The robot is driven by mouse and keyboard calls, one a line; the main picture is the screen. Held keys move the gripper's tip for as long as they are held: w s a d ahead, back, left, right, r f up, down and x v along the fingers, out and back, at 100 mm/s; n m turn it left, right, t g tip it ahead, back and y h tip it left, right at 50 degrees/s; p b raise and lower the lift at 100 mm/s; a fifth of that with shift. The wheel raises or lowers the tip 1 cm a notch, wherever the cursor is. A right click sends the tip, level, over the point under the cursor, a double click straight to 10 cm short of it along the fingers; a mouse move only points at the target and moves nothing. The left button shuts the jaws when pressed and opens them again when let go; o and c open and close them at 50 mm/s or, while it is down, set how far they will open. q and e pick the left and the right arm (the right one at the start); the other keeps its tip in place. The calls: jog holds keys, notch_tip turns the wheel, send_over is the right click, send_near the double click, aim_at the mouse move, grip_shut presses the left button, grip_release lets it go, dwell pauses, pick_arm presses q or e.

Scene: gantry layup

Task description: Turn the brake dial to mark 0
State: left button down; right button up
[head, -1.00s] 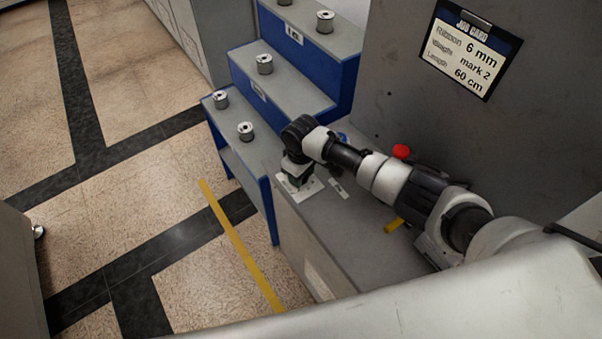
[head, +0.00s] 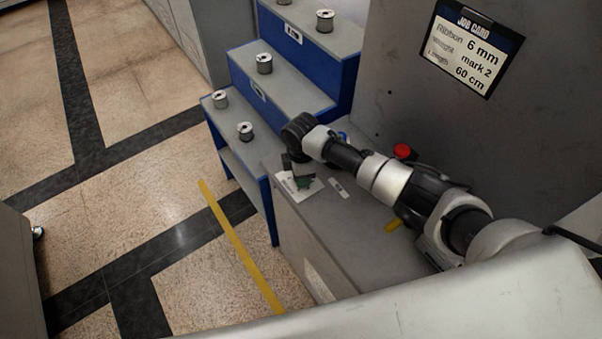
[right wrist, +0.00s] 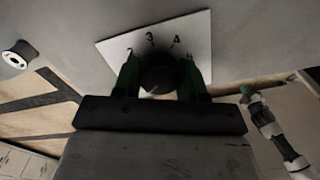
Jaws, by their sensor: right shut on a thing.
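The brake dial (right wrist: 158,76) is a dark round knob on a white plate (right wrist: 198,32) in the right wrist view. Marks 2, 3 and 4 show on the plate; the 0 mark is hidden. A pale pointer line shows at the knob's near edge. My right gripper (right wrist: 160,82) has its green fingers shut on the dial, one on each side. In the head view the right gripper (head: 303,182) is over the plate (head: 287,184) and hides the dial. My left gripper is not in view.
A blue stepped rack (head: 268,195) with several spools stands beside the grey bench (head: 345,225). A red button (head: 403,151) and a yellow piece (head: 393,225) lie close to my right arm. A job card (head: 470,45) hangs on the grey panel.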

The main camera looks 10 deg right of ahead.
jog(key=shift+w+r+n, duration=0.1)
jog(key=shift+n, duration=1)
jog(key=o, duration=0.9)
notch_tip(320, 180, up, 11)
jog(key=shift+f+b, duration=0.1)
jog(key=shift+b, duration=0.75)
